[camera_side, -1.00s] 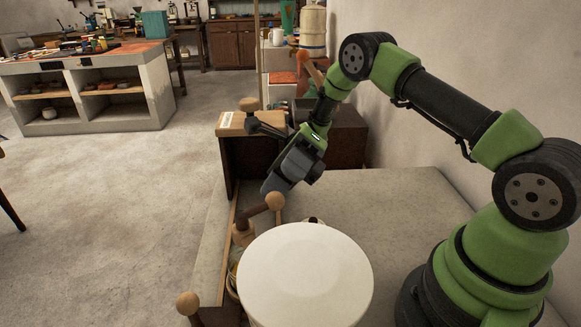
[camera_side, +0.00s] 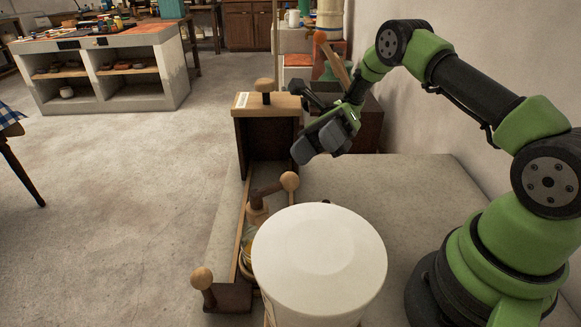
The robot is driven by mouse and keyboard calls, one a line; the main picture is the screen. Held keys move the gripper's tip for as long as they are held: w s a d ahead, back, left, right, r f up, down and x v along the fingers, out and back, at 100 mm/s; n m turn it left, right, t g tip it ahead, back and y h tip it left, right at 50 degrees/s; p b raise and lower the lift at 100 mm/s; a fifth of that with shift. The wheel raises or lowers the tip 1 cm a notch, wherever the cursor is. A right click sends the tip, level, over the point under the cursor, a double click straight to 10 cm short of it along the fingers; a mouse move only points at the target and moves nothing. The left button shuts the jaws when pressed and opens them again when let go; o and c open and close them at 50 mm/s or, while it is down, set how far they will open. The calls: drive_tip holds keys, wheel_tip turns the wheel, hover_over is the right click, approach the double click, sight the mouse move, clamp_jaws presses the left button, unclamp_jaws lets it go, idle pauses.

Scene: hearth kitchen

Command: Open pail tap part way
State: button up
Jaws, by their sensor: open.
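The white pail (camera_side: 320,240) stands upright with its pale lid on, at the lower middle. My gripper (camera_side: 318,147) is open and empty, above and slightly right of the knob. It appears apart from the knob, its dark fingers pointing down and left.
A dark box with a wooden top and knob (camera_side: 265,85) stands behind the tap, close left of my gripper. A ball-topped post (camera_side: 202,280) is at the front left. A jar (camera_side: 247,245) sits below the lever. The grey counter (camera_side: 410,190) is clear to the right.

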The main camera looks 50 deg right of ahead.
sight(287, 183)
drive_tip(key=s+a+n+t, duration=0.1)
drive_tip(key=a+t, duration=0.1)
drive_tip(key=a, duration=0.1)
drive_tip(key=s+a+n+t, duration=0.1)
drive_tip(key=a+n+t, duration=0.1)
drive_tip(key=a+t, duration=0.1)
drive_tip(key=s+a+n+t, duration=0.1)
drive_tip(key=a+n+t, duration=0.1)
drive_tip(key=a, duration=0.3)
drive_tip(key=shift+f+t, duration=0.15)
drive_tip(key=shift+t, duration=0.35)
